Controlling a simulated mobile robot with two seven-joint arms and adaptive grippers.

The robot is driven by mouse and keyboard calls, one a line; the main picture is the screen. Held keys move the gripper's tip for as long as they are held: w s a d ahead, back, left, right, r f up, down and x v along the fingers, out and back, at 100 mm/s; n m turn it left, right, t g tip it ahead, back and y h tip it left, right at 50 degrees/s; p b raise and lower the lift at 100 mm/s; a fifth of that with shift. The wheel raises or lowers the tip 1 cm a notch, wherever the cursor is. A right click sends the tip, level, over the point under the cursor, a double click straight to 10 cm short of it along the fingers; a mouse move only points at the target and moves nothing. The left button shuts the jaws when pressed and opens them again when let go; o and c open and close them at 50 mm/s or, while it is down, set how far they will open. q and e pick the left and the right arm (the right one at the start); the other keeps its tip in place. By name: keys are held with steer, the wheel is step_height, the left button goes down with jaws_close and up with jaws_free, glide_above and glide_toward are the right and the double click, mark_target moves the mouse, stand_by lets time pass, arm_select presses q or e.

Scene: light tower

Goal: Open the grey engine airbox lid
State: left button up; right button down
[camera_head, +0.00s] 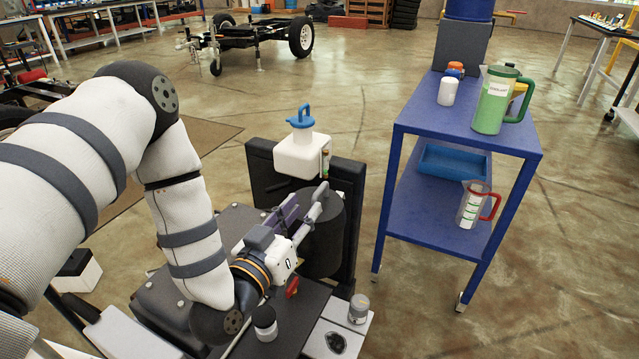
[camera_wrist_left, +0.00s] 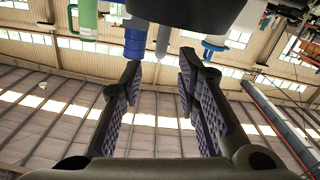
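The engine block has a dark grey round housing (camera_head: 322,243) beside my left gripper and a flat dark grey cover (camera_head: 158,302) partly behind my arm. I cannot tell for certain which part is the airbox lid. My left gripper (camera_head: 306,198) is open, its two padded fingers apart, at the upper left of the round housing. In the left wrist view the fingers (camera_wrist_left: 158,75) are spread with nothing between the pads. A dark rounded part (camera_wrist_left: 200,12) fills the top of that view, beyond the fingertips. My right gripper is not in view.
A white reservoir with a blue cap (camera_head: 301,148) stands behind the gripper by a black upright panel (camera_head: 349,185). A blue cart (camera_head: 415,125) with a green jug (camera_head: 492,105) is at the right. Small capped jars (camera_head: 265,322) stand in front.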

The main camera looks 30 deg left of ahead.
mark_target(316, 194)
arm_select(q)
steer(key=w, duration=0.8)
steer(key=shift+w+a+f, duration=0.1)
steer(key=shift+w+a, duration=0.1)
steer(key=shift+w, duration=0.15)
jaws_close()
